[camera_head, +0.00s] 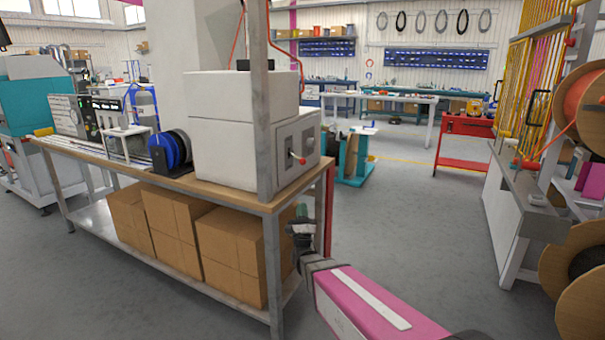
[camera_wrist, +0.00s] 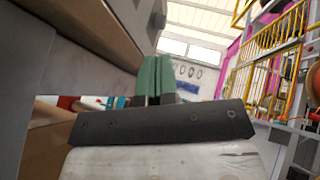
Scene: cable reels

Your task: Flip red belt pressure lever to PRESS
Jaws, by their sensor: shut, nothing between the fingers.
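The red-tipped lever (camera_head: 300,160) sticks out of a grey panel on the right end face of a white machine (camera_head: 235,125) on the workbench. Its knob points toward the lower right. Any PRESS marking is too small to read. My gripper (camera_head: 301,210) is below the lever and apart from it, beside the bench's right end and just under the top's level. In the wrist view its green fingers (camera_wrist: 155,78) are together with nothing held. I cannot make out the lever in the wrist view.
A steel post (camera_head: 262,100) rises at the bench's front corner, left of the lever. The wooden bench top (camera_head: 215,191) has cardboard boxes (camera_head: 230,250) below. A red cart (camera_head: 465,140) and cable reels (camera_head: 585,280) stand right. The floor (camera_head: 400,215) between is clear.

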